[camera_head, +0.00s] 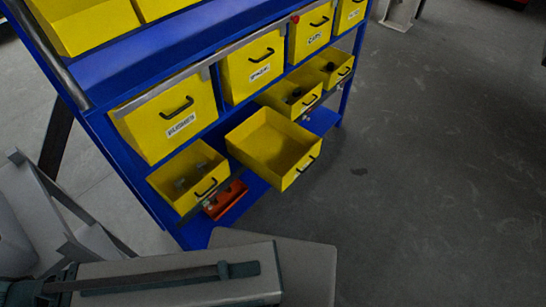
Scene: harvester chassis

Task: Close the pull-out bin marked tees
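A blue rack (150,50) holds rows of yellow bins with black handles. In the lower row, one empty yellow bin (270,150) sticks out well past its neighbours. Its front face is turned mostly out of sight, so I cannot read a label on it. I cannot make out the word tees on any bin. The bins above have small white labels, such as one on the large left bin (164,118) and one on the bin to its right (253,68). Neither of my grippers can be made out in this view.
Left of the pulled-out bin is a bin (190,178) with small grey parts; to its right are bins (290,97) with dark parts. A red-orange tray (226,200) sits below. Grey floor (430,170) is open to the right.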

